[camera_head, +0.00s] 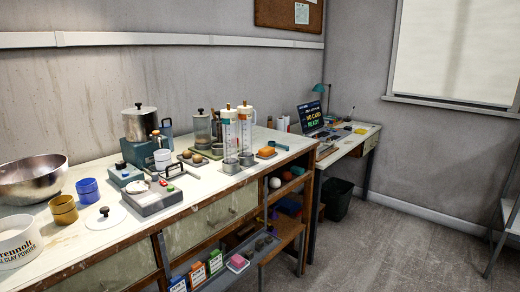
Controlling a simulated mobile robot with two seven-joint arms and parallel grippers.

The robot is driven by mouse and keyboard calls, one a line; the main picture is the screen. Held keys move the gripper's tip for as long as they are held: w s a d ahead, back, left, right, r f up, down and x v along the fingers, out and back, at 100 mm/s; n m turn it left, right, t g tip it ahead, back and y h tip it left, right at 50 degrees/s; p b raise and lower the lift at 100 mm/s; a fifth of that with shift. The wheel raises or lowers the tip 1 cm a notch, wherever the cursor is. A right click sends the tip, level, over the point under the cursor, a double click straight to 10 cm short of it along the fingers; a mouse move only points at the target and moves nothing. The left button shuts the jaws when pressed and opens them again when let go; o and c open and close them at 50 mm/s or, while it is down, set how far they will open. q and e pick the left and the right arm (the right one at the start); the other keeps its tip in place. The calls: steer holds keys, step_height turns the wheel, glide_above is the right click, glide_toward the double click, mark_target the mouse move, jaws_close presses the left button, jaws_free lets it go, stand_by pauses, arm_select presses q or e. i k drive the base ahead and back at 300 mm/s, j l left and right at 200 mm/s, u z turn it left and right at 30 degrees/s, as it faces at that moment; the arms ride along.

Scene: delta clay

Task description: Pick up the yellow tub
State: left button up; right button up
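A mustard-yellow tub (63,210) stands upright on the pale bench top (88,243) at the left of the head view. It is small and round with ribbed sides and looks open at the top. A similar blue tub (88,191) stands just behind it to the right. A white lid with a black knob (105,217) lies to its right. Neither of my grippers is in view, and nothing is seen touching the yellow tub.
A large white clay powder bucket (18,243) stands left of the yellow tub. A metal bowl (30,181) is behind it. A grey scale-like device (153,197) sits to the right. Open grey floor (400,240) lies right of the bench.

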mark_target(63, 210)
steer(key=u, duration=1.25)
